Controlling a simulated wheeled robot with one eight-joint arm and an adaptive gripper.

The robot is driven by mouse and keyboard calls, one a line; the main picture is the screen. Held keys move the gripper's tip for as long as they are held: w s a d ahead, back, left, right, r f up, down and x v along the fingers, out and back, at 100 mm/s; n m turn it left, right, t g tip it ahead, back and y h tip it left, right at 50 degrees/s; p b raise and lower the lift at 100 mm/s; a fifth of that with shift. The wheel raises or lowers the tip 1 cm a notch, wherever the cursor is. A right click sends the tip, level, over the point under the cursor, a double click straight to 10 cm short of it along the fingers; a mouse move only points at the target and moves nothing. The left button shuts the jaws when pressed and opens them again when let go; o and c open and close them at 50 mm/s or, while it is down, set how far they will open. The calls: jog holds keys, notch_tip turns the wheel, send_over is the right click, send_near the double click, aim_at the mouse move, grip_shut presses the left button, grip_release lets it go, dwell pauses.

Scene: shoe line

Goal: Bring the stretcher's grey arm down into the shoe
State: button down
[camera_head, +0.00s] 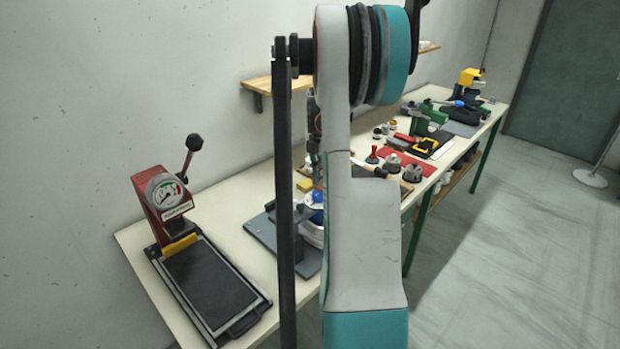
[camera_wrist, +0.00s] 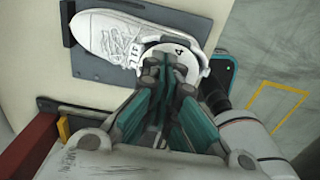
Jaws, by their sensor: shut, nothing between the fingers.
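A white laced shoe (camera_wrist: 112,38) lies on a grey base plate (camera_wrist: 97,68) in the upper part of the wrist view. My gripper (camera_wrist: 171,62) is shut and empty, with its teal fingers over a rounded white part (camera_wrist: 190,54) with a black mark, beside the shoe's right end. I cannot tell whether the fingers touch it. In the head view the grey plate (camera_head: 264,232) sits on the bench, with a blue knob (camera_head: 317,196) near it. My arm hides most of this spot. The stretcher's grey arm cannot be made out clearly.
A red press (camera_head: 163,206) with a gauge and a black pad (camera_head: 209,283) stands on the bench at left. Small tools, a red mat (camera_head: 405,160) and green vises (camera_head: 427,118) crowd the bench's far part. A wooden shelf (camera_head: 262,83) is on the wall.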

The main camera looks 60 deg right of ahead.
jog(key=d+f, duration=0.1)
jog(key=d+f+b, duration=0.1)
jog(key=f, duration=0.1)
jog(key=shift+s+d, duration=0.1)
jog(key=shift+s, duration=0.25)
jog(key=shift+s+d+f+b, duration=0.15)
jog(key=shift+d+f+b, duration=0.4)
jog(key=shift+f, duration=0.35)
